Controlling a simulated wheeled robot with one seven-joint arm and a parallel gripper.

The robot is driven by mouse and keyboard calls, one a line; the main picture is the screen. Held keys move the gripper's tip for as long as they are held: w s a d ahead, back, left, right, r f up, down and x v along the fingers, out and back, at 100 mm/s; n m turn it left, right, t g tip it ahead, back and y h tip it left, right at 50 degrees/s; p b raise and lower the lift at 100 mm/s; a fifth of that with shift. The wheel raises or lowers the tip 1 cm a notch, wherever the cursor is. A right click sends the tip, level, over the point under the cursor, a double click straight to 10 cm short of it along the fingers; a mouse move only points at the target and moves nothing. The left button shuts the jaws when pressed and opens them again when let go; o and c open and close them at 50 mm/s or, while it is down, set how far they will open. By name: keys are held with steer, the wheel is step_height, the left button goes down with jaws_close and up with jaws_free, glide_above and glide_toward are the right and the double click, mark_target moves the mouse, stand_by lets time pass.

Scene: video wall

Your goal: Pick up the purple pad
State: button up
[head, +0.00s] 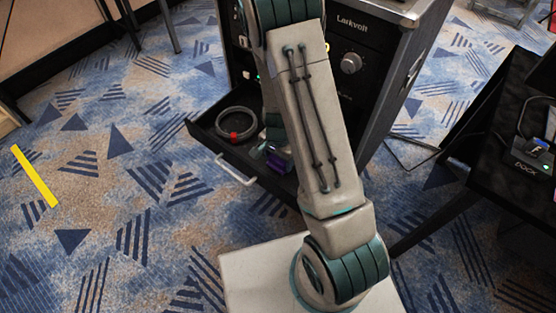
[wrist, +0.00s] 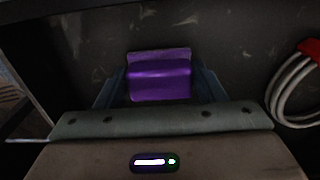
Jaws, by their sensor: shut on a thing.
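The purple pad (wrist: 160,80) is a small block between my gripper's fingers in the wrist view. In the head view the pad (head: 278,162) shows partly, low inside the open drawer, beside my arm. My gripper (wrist: 160,88) is shut on the pad, with a finger at each side of it. The drawer floor (wrist: 90,65) lies behind the pad; I cannot tell whether the pad touches it. My arm hides much of the drawer and most of the gripper in the head view.
The open drawer's front wall and handle (head: 236,172) face the floor at left. A coiled cable with a red band (head: 235,125) lies in the drawer, left of the pad. The black cabinet (head: 365,75) stands above. A dark table (head: 490,165) is at right. Carpet at left is mostly clear.

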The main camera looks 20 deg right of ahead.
mark_target(278, 159)
step_height(278, 159, up, 4)
steer(key=shift+r+p, duration=0.15)
steer(key=shift+p, duration=0.5)
steer(key=s+d+r, duration=0.4)
steer(key=d+r, duration=0.2)
steer(key=d, duration=0.5)
